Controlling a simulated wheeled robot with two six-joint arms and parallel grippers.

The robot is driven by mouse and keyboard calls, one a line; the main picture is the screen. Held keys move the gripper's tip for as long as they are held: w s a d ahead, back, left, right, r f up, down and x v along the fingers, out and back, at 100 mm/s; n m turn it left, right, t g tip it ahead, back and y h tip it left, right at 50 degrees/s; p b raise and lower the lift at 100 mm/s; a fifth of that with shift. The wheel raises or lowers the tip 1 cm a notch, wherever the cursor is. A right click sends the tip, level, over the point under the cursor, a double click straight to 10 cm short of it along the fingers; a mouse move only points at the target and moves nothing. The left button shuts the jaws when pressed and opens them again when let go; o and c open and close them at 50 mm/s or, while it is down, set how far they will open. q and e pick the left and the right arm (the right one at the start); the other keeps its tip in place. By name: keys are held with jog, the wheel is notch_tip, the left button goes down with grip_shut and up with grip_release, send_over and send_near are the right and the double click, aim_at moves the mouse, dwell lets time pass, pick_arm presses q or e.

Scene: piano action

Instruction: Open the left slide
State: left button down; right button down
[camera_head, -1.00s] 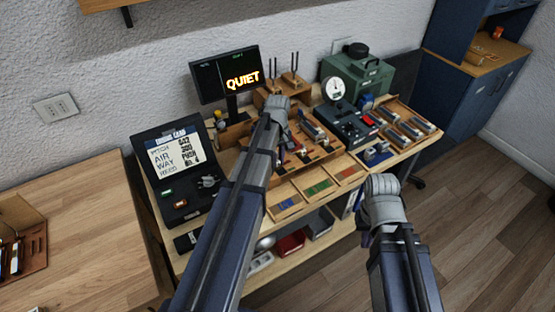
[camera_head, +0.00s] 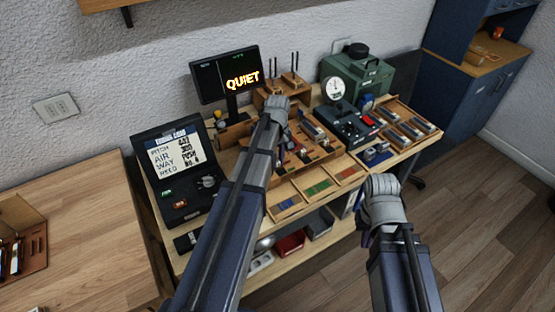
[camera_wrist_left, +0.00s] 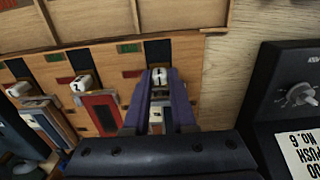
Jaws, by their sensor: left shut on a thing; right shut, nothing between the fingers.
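The wooden action unit (camera_head: 331,164) stands in the middle of the workbench. In the left wrist view it has a row of slides with small white numbered knobs. The left slide's knob (camera_wrist_left: 159,77) is the rightmost there, nearest the black case. My left gripper (camera_wrist_left: 160,95) is shut on this knob, with a purple finger on either side. The middle knob (camera_wrist_left: 81,85) and another knob (camera_wrist_left: 19,89) are free of the gripper. In the head view my left gripper (camera_head: 275,106) is over the unit and its fingertips are hidden. My right gripper (camera_head: 382,195) is shut and empty before the bench's front edge.
The black case (camera_head: 181,176) with a printed card stands left of the unit. A monitor (camera_head: 227,74) reading QUIET is behind. A gauge device (camera_head: 346,118) and a tray of parts (camera_head: 405,124) are to the right. Trays of coloured pieces (camera_head: 319,188) line the front.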

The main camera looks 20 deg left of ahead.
aim_at(283, 175)
pick_arm(q)
jog(key=shift+s+d, duration=0.6)
jog(key=shift+d, duration=0.2)
jog(key=shift+s+d, duration=0.6)
jog(key=shift+d, duration=0.2)
jog(key=c, duration=0.7)
grip_release()
notch_tip(283, 175, up, 8)
jog(key=p, duration=0.7)
jog(key=shift+f+p, duration=0.1)
jog(key=shift+p, duration=0.3)
